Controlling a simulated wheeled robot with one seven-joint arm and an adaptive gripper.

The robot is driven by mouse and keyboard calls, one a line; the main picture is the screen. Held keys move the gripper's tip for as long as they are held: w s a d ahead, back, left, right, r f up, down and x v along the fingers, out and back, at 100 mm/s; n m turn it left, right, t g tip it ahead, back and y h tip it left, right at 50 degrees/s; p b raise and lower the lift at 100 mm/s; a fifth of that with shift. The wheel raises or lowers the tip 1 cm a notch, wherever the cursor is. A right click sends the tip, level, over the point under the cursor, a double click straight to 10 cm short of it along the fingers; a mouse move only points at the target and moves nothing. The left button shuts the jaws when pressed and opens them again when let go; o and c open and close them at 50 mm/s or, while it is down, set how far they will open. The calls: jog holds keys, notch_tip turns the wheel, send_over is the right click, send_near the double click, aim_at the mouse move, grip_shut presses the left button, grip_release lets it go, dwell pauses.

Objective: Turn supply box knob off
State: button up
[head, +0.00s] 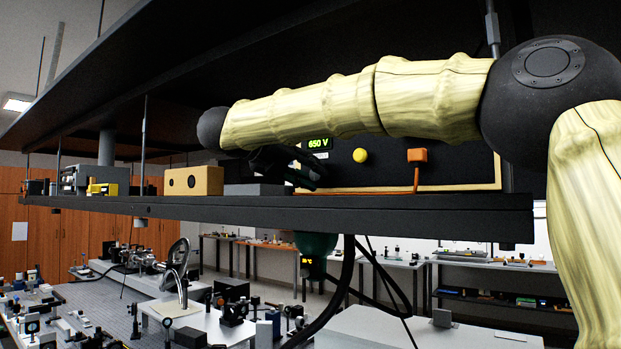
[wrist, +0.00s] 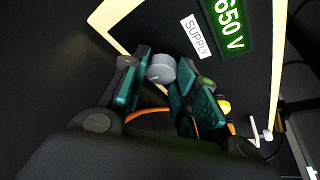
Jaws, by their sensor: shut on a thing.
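The supply box (head: 462,172) is black with a pale frame and stands on the raised shelf; its panel (wrist: 258,90) also fills much of the wrist view. Its green display (head: 317,143) reads 650 V, and a white label (wrist: 196,36) says SUPPLY. The grey supply box knob (wrist: 161,68) sits between my fingers in the wrist view. My gripper (wrist: 160,78) is shut on it, one green-padded finger on each side. In the head view my gripper (head: 290,168) is dark against the panel's left part and the knob is hidden.
A yellow round button (head: 360,155) and an orange plug (head: 417,155) with an orange cable are on the panel to the right. A tan box (head: 193,181) and a grey block (head: 255,189) stand to the left on the shelf (head: 440,211). An upper shelf hangs above.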

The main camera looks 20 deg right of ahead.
jog(key=shift+n, duration=0.5)
jog(key=o, duration=1)
jog(key=shift+h, duration=0.3)
jog(key=v, duration=1.2)
jog(key=shift+w+r, duration=0.15)
